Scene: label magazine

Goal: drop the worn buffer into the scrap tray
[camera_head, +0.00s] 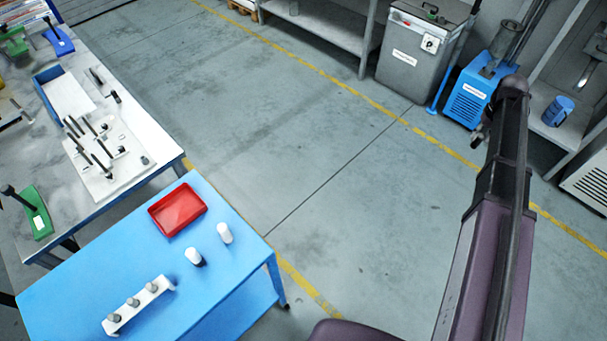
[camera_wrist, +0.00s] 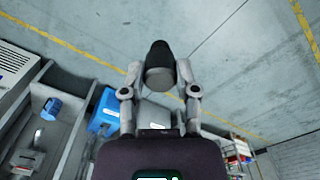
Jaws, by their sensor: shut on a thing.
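My gripper (camera_wrist: 159,72) is shut on a short cylinder with a dark body and a grey end, the worn buffer (camera_wrist: 159,60), in the wrist view. The buffer sits between both fingertips, held in the air with floor behind it. In the head view my arm reaches up the right side, and the buffer cannot be made out there. The red scrap tray (camera_head: 178,209) lies on the blue table at lower left, and it looks empty. My gripper is far from the tray, over toward the right.
The blue table (camera_head: 95,265) also bears two white cylinders (camera_head: 224,233) and a white rack (camera_head: 138,305) with several grey pegs. A cluttered workbench (camera_head: 150,145) stands behind it. Open floor (camera_head: 320,130) lies between table and arm. A blue machine (camera_head: 468,103) and shelving stand at upper right.

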